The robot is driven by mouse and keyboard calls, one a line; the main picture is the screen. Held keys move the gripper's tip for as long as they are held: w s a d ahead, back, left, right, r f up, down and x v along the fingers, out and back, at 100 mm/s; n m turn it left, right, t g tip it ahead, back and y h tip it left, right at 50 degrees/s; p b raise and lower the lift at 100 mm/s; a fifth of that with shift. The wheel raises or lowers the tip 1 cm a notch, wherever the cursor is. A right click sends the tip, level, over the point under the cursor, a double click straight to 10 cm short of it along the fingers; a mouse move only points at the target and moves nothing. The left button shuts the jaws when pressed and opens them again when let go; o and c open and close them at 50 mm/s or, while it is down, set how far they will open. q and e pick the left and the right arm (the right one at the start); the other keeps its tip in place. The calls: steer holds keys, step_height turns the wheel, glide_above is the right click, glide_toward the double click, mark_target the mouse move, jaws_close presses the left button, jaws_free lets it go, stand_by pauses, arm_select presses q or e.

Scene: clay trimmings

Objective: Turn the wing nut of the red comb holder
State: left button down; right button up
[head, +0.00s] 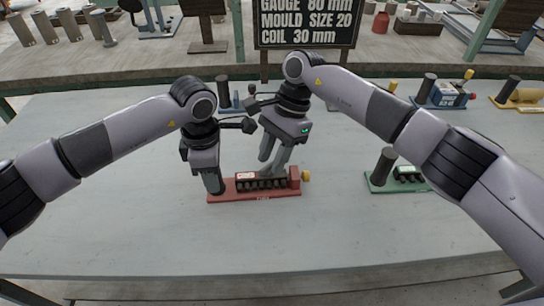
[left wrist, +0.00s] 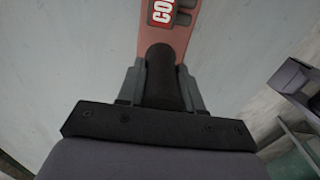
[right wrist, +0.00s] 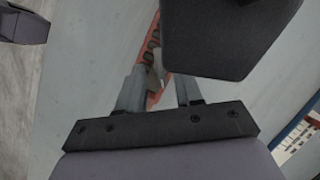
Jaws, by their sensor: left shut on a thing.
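The red comb holder (head: 232,196) lies on the table in front of me, with a row of dark teeth, a white label and a red block at its right end. A yellow knob (head: 306,176) sticks out of that block; I cannot tell whether it is the wing nut. My left gripper (head: 214,184) is shut on the dark upright post (left wrist: 163,80) at the holder's left end. My right gripper (head: 270,160) is open above the teeth, left of the red block. In the right wrist view its fingers (right wrist: 158,92) stand apart, with a small pale piece (right wrist: 160,70) between them.
A green holder (head: 380,187) lies to the right, partly behind my right arm. A blue holder (head: 440,98) and a yellow one (head: 522,97) stand at the back right. A dark sign (head: 306,22) stands behind. The table's front is clear.

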steer(key=shift+s+a+f, duration=0.1)
steer(key=shift+f, duration=0.25)
jaws_close()
